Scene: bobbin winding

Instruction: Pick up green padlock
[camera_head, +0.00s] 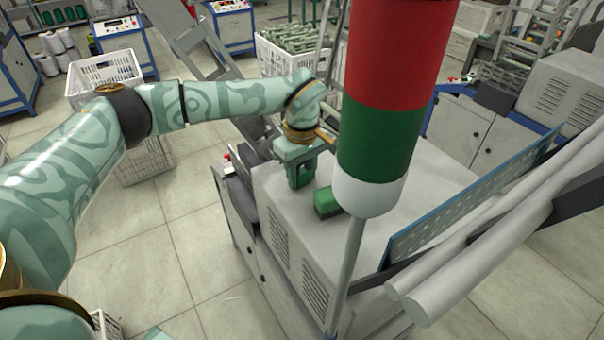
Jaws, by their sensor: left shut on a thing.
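My left gripper (300,166) points down over the light grey top of the machine cabinet (415,165), near its back left part. It is shut on a dark green thing, which looks like the green padlock (301,180). The fingers hide part of it, and I cannot tell whether it touches the top. A second small green block (326,204) lies on the cabinet top just right of and nearer than the gripper, partly hidden by the lamp column. My right gripper is not in view.
A red, green and white lamp column (392,110) on a thin pole stands close in front. A perforated blue-edged panel (470,195) and pale rollers (480,255) are at right. White crates (105,72) stand behind. The cabinet top right of the column is clear.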

